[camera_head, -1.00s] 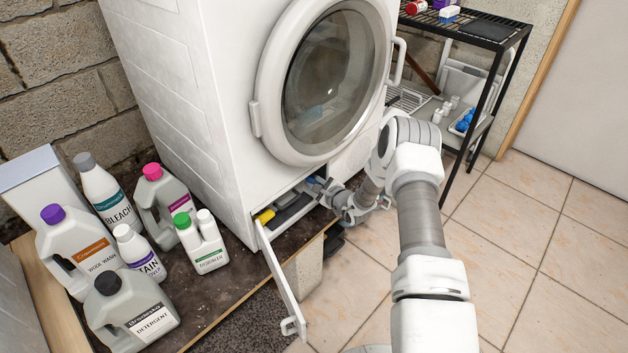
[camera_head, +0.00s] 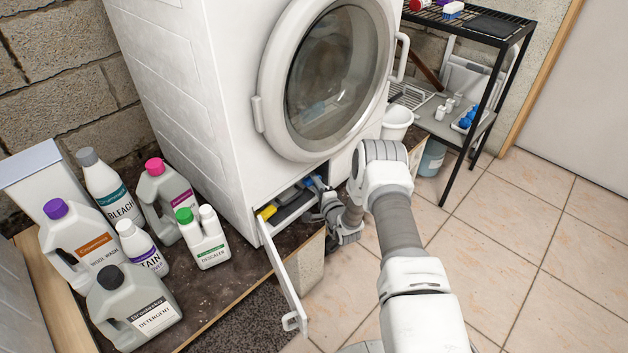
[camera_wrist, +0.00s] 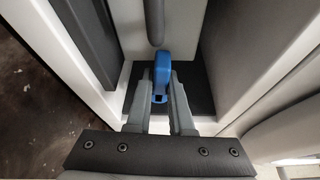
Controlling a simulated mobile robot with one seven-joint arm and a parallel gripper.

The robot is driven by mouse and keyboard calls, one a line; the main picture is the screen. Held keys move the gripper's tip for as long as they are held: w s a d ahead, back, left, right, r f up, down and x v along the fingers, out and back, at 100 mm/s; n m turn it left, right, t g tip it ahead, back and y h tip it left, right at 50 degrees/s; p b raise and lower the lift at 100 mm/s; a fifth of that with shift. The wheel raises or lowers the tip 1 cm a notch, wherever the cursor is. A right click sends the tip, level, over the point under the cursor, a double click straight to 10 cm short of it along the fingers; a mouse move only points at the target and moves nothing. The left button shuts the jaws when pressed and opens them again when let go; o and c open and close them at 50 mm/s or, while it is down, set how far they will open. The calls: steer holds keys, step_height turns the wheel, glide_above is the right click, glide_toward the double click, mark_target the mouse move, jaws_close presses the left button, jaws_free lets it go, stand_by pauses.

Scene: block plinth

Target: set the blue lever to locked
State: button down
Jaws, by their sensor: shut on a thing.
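The blue lever (camera_wrist: 160,75) shows in the wrist view inside the open compartment at the bottom of the washing machine. Its lower end lies between the two fingers of my gripper (camera_wrist: 160,98), which is shut on it. A grey round bar or pipe stands just beyond the lever's top. In the head view, my gripper (camera_head: 327,196) reaches into the compartment opening from the right, and a bit of blue shows at its tip. The locked mark, if there is one, cannot be seen.
The compartment's white flap (camera_head: 283,278) hangs open at the front. A yellow piece (camera_head: 266,212) sits at the opening's left. Several bottles, such as the detergent (camera_head: 133,308), stand left of the washing machine (camera_head: 240,110). A black rack (camera_head: 480,85) and white bucket (camera_head: 397,122) are at right.

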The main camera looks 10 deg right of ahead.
steer(key=shift+n, duration=0.3)
stand_by(0.4)
steer(key=c, duration=1.1)
jaws_free()
steer(key=shift+s, duration=0.1)
steer(key=p+v, duration=0.1)
steer(key=v, duration=0.4)
steer(key=p+v, duration=0.2)
steer(key=v, duration=0.4)
steer(key=p+v, duration=0.2)
steer(key=v, duration=0.4)
steer(key=shift+s+f, duration=0.15)
steer(key=shift+f, duration=0.1)
steer(key=shift+s, duration=0.1)
